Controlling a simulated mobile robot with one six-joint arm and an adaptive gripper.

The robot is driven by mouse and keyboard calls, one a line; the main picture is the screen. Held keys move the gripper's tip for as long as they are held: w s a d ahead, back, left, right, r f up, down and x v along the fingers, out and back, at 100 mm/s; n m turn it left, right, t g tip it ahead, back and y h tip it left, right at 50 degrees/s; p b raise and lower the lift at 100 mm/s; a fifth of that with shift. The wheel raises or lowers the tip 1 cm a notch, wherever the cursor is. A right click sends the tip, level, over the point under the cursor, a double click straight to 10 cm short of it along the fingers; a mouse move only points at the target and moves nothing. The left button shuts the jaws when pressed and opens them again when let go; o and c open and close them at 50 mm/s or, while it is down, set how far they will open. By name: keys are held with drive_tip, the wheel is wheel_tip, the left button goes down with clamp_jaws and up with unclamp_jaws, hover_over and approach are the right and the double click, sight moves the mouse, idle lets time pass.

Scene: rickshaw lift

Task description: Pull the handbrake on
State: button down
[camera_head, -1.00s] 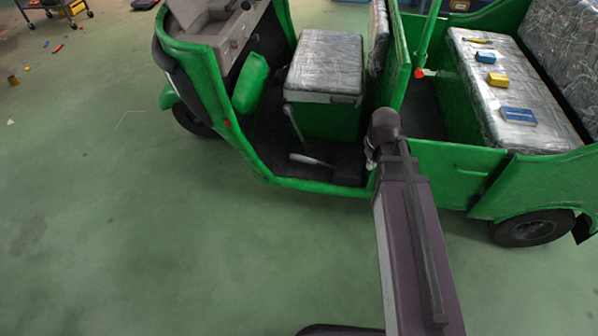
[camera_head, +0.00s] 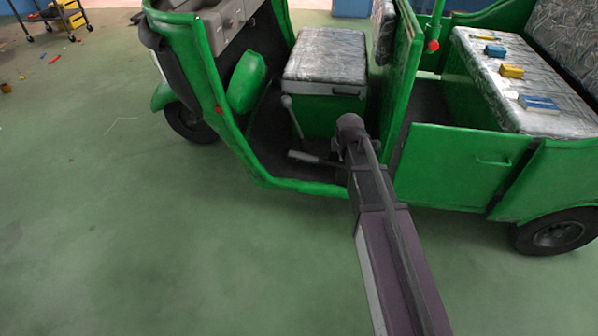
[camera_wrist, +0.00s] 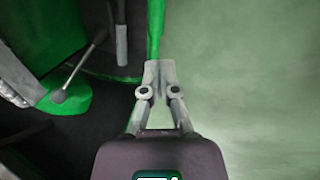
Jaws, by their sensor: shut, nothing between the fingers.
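A low lever with a grey grip, which looks like the handbrake (camera_head: 304,157), lies nearly flat above the dark cab floor of the green rickshaw. It also shows at the top of the wrist view (camera_wrist: 121,45). A second, thinner lever with a round knob (camera_head: 287,102) stands beside the seat base; its knob (camera_wrist: 58,96) is at left in the wrist view. My gripper (camera_wrist: 160,68) is shut and empty, over the green sill edge, apart from and to the right of the grey grip. In the head view my arm hides the fingertips.
The driver's seat (camera_head: 325,58) and a green partition (camera_head: 398,85) bound the cab opening. The green sill (camera_head: 265,178) runs along the floor edge. Small boxes lie on the rear bench (camera_head: 490,85). The green workshop floor in front is clear.

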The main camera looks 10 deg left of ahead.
drive_tip(key=w+a+f+n+t+b, duration=0.1)
drive_tip(key=w+a+f+n+b, duration=0.3)
drive_tip(key=f+b, duration=0.3)
drive_tip(key=w+a+f+n+t+y+b, duration=0.1)
drive_tip(key=w+a+f+n+b, duration=0.4)
drive_tip(key=a+f+n+b, duration=0.1)
drive_tip(key=w+a+f+n+t+b, duration=0.1)
drive_tip(key=w+a+f+n+b, duration=0.3)
drive_tip(key=a+f+n+b, duration=0.2)
drive_tip(key=shift+w+f+t+y+b, duration=0.3)
drive_tip(key=shift+f+b, duration=0.85)
drive_tip(key=shift+b, duration=0.85)
drive_tip(key=shift+w+f, duration=0.1)
drive_tip(key=shift+f, duration=0.05)
drive_tip(key=b+x, duration=0.7)
drive_tip(key=x, duration=0.2)
drive_tip(key=shift+w+f, duration=0.2)
drive_tip(key=shift+f, duration=0.05)
drive_tip(key=shift+w+d+r+p, duration=0.1)
drive_tip(key=shift+d+r+p, duration=0.05)
drive_tip(key=shift+r+p, duration=0.45)
drive_tip(key=shift+w+d+r+p, duration=0.15)
drive_tip(key=shift+r+p, duration=0.4)
drive_tip(key=shift+r, duration=0.1)
drive_tip(key=shift+w+d+r+p, duration=0.1)
drive_tip(key=shift+d+r+p, duration=0.05)
drive_tip(key=shift+r+p, duration=0.45)
drive_tip(key=shift+r, duration=0.1)
drive_tip(key=shift+r, duration=0.15)
